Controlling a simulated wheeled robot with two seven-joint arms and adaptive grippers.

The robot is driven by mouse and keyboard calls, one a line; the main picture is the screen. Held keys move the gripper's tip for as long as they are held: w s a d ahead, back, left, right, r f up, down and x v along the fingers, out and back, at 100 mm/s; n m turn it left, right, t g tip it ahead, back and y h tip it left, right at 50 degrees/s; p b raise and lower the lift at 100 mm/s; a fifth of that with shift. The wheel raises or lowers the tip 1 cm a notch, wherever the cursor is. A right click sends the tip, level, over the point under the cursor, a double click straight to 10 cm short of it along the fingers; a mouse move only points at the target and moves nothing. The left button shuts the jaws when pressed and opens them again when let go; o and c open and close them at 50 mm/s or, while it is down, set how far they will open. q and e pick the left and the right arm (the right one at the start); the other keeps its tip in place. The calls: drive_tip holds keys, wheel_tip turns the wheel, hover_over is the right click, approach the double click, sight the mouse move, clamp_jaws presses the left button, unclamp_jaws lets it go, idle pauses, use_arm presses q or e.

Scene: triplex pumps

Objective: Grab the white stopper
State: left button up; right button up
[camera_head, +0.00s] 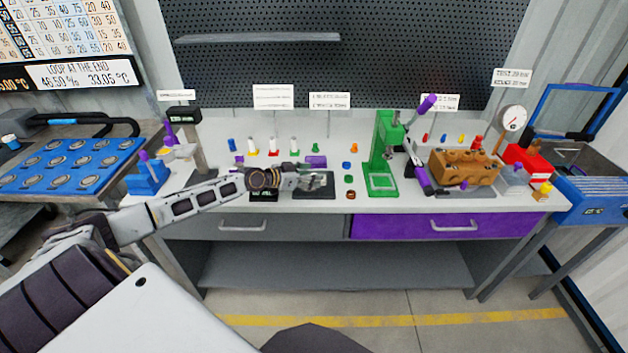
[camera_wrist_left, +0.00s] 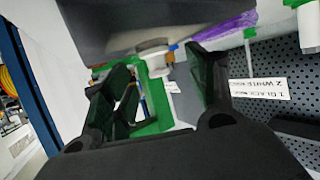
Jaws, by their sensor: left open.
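My left gripper (camera_head: 318,181) reaches in from the left, low over a dark pad (camera_head: 322,192) on the bench. In the left wrist view its two dark fingers (camera_wrist_left: 160,70) are spread apart. A short white round piece (camera_wrist_left: 153,56), which looks like the white stopper, shows beyond and between the fingers, with a gap to each in the picture. It sits against a dark grey surface (camera_wrist_left: 130,20). In the head view I cannot make this piece out clearly near the gripper. My right gripper is not in view.
A green press (camera_head: 383,150) stands right of the gripper, with a brown pump block (camera_head: 464,167) beyond it. Several small coloured parts, including a white one with a red base (camera_head: 274,147), stand behind the arm. A purple block (camera_head: 316,162) lies just behind the gripper.

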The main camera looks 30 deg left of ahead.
use_arm(q)
drive_tip(key=shift+x, duration=1)
drive_tip(key=c, duration=1.1)
drive_tip(key=shift+r, duration=0.15)
